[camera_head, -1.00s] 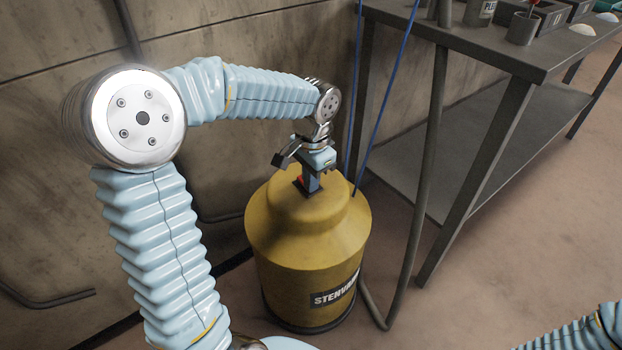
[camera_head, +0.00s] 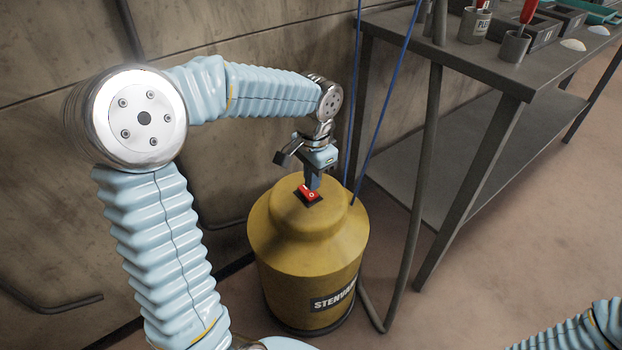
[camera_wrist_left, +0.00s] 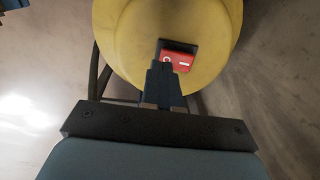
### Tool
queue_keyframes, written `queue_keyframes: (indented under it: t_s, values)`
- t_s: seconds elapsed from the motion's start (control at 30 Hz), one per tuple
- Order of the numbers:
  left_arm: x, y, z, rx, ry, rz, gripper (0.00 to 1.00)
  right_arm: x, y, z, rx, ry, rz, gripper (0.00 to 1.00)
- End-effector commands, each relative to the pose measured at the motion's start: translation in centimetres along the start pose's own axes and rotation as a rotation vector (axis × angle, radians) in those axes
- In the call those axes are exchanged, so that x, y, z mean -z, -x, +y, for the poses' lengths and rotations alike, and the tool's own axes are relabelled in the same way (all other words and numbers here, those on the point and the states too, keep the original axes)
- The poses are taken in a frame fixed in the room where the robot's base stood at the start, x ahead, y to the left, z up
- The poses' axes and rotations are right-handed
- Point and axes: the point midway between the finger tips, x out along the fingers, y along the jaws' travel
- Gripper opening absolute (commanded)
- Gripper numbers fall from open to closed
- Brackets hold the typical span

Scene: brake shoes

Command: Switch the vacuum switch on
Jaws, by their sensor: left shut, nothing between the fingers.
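The yellow vacuum canister (camera_head: 300,245) stands on the floor left of the bench. On its top is the red rocker switch (camera_head: 309,193) in a black frame, marked with a white circle and a white bar. The switch also shows in the left wrist view (camera_wrist_left: 178,60), just beyond the fingertips. My left gripper (camera_head: 312,183) is shut and empty, pointing down over the canister top, with its tips right by the switch. I cannot tell whether they touch it. In the left wrist view the closed fingers (camera_wrist_left: 163,72) partly cover the switch's edge.
A dark metal bench (camera_head: 480,55) with a lower shelf stands at the right and carries cups and bins. A grey hose (camera_head: 425,170) and blue cables (camera_head: 385,110) hang between bench and canister. The wall is close behind my left arm.

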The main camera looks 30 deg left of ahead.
Motion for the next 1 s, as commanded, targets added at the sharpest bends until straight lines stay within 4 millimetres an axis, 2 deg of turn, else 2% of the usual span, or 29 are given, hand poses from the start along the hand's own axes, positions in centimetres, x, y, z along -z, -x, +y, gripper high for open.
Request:
queue_keyframes:
  t_s: [0.03,0.1,0.3,0.43,0.63,1.0]
  values:
    - [0.2,2.3,0.0,0.0,-0.001,0.0,0.0,-0.2,1.9,-1.1,0.005,0.005,-0.006,0.43]
    - [0.3,3.1,0.2,0.002,0.0,0.005,0.0,-0.2,1.1,-0.9,0.007,0.007,-0.006,0.43]
    - [0.2,7.6,0.7,0.001,0.0,0.003,0.0,-0.3,1.5,-1.1,0.008,0.007,-0.008,0.43]
    - [0.2,9.6,1.0,0.0,-0.001,0.002,0.0,-0.3,1.6,-1.2,0.009,0.009,-0.009,0.43]
    - [0.1,10.9,1.1,0.0,0.0,0.001,0.0,-0.3,1.7,-1.3,0.01,0.01,-0.01,0.43]
    - [0.1,11.0,1.2,0.0,0.0,0.0,0.0,-0.3,1.7,-1.3,0.01,0.009,-0.01,0.43]
